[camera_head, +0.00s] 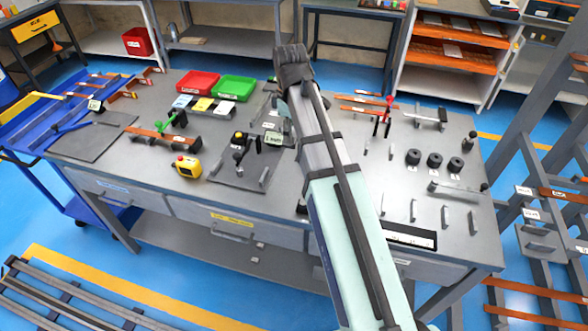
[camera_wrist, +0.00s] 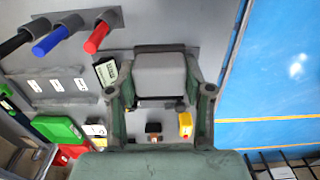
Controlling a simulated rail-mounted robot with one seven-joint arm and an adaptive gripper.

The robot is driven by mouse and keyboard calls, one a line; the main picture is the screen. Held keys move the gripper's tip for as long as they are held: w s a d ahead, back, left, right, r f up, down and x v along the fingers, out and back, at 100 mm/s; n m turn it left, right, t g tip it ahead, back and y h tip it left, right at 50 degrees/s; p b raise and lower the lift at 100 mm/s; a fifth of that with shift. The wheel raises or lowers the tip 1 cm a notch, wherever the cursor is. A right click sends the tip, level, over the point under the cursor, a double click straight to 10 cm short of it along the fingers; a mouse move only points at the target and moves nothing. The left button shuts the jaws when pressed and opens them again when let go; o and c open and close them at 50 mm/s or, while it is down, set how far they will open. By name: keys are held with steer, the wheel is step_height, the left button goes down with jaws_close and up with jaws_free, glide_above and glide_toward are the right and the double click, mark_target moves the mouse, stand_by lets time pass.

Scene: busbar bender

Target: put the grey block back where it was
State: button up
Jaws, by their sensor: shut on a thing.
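The grey block (camera_wrist: 160,72) is between the fingers of my gripper (camera_wrist: 161,84) in the wrist view. Its broad light grey face is towards the camera, and the gripper is shut on it. In the head view my arm hides the block and most of the gripper. A dark bench plate carrying a small bending device (camera_head: 240,143) lies left of my arm. Whether the block is touching anything beneath it cannot be told.
A small display (camera_wrist: 106,71) is close left of the block. Black, blue and red handles (camera_wrist: 98,38) stick out beyond it. A yellow box with a red button (camera_head: 187,167) and red and green bins (camera_head: 234,88) stand on the bench. Black rings (camera_head: 434,160) lie to the right.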

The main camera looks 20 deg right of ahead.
step_height(320, 180, down, 16)
steer(key=p, duration=0.2)
steer(key=shift+r+p, duration=0.25)
steer(key=shift+p, duration=0.15)
steer(key=shift+f, duration=0.2)
steer(key=o, duration=1.2)
steer(key=shift+r, duration=0.1)
step_height(320, 180, up, 12)
steer(key=b, duration=0.3)
steer(key=shift+r, duration=0.15)
